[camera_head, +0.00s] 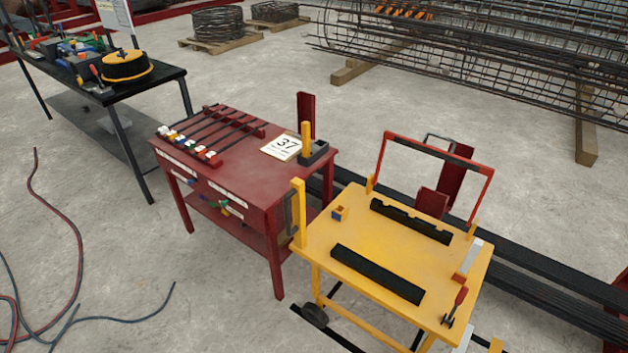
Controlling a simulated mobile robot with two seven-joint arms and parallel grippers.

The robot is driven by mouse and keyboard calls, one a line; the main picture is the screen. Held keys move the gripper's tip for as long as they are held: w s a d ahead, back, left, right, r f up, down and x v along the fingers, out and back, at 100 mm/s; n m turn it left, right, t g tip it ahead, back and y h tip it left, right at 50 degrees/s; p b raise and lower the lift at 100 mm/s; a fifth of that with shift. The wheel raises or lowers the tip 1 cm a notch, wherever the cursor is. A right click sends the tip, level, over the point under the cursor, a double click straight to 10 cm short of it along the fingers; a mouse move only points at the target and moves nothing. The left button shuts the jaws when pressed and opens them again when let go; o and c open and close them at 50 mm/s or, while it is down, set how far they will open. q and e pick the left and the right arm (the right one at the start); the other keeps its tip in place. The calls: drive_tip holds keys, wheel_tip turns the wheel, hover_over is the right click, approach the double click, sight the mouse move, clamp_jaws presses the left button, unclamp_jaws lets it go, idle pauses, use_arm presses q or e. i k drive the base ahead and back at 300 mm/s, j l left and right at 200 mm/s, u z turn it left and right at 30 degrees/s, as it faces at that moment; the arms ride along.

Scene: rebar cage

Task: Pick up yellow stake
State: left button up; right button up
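A yellow stake (306,138) stands upright in a small black open box (314,155) on the right end of the red table (240,180). Its lower end is hidden inside the box. A second yellow upright piece (298,212) rises at the left corner of the yellow cart (385,247); I cannot tell whether it is loose or part of the cart. Neither of my grippers shows in the head view.
A white card marked 37 (281,147) and a rack of dark bars (215,135) lie on the red table. A red upright plate (306,115) stands behind the stake. The cart carries black notched blocks (376,273) and a red frame. Hoses (75,250) cross the floor at left.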

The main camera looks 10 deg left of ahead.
sight(305, 124)
drive_tip(key=i+j+z, duration=0.1)
drive_tip(key=z, duration=0.4)
drive_tip(key=i+j+z, duration=0.1)
drive_tip(key=j+z, duration=0.35)
drive_tip(key=i+j+z, duration=0.2)
drive_tip(key=j, duration=0.25)
drive_tip(key=j+z, duration=0.25)
drive_tip(key=j, duration=0.2)
drive_tip(key=j+z, duration=0.1)
drive_tip(key=j, duration=0.95)
